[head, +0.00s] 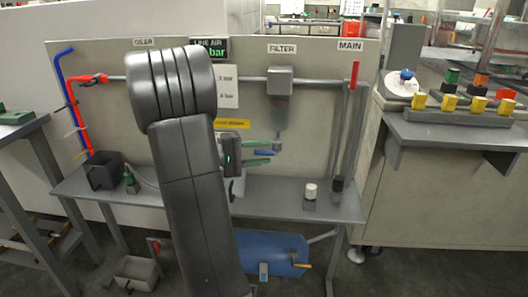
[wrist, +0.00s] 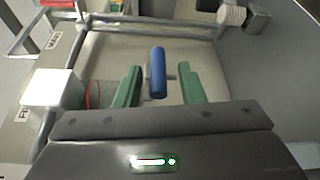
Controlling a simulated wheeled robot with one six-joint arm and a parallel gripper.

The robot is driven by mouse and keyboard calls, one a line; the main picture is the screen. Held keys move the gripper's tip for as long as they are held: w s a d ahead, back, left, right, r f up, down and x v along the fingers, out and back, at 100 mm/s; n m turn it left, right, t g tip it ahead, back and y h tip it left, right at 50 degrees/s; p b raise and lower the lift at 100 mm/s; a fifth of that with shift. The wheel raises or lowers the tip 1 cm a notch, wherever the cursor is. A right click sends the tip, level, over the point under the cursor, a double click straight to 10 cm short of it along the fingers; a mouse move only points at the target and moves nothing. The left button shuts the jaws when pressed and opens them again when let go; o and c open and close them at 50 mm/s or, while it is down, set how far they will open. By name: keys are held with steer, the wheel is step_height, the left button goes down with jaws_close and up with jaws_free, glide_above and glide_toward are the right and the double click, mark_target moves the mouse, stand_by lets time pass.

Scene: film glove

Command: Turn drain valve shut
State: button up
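The filter (head: 280,82) hangs on the pipe along the panel, with a grey bowl under it. A blue lever (wrist: 158,72), which looks like the filter's drain valve handle, also shows below the bowl in the head view (head: 266,152). My gripper (wrist: 160,84) is open, its two green fingers on either side of the blue lever with gaps at both sides. In the head view my gripper (head: 264,153) is just below the filter bowl. The lever stands roughly parallel to the fingers in the wrist view. My arm hides part of the panel.
A grey bench (head: 285,202) runs below the panel, with a white-topped item (head: 310,193) and a dark item (head: 337,184) on it. A red handle (head: 354,74) is at MAIN. A shelf with yellow cups (head: 449,102) stands right.

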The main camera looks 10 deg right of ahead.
steer(key=s+a+p, duration=0.1)
steer(key=a+p, duration=0.1)
steer(key=a, duration=1)
steer(key=shift+s+a+r+p, duration=0.2)
steer(key=shift+a+r+p, duration=0.1)
steer(key=shift+r+p, duration=0.1)
steer(key=d+b, duration=0.1)
steer(key=d, duration=0.3)
steer(key=w+d+b, duration=0.1)
steer(key=d, duration=0.4)
steer(key=d+b, duration=0.1)
steer(key=d, duration=0.3)
steer(key=shift+w+d+f, duration=0.25)
steer(key=shift+d+f, duration=0.15)
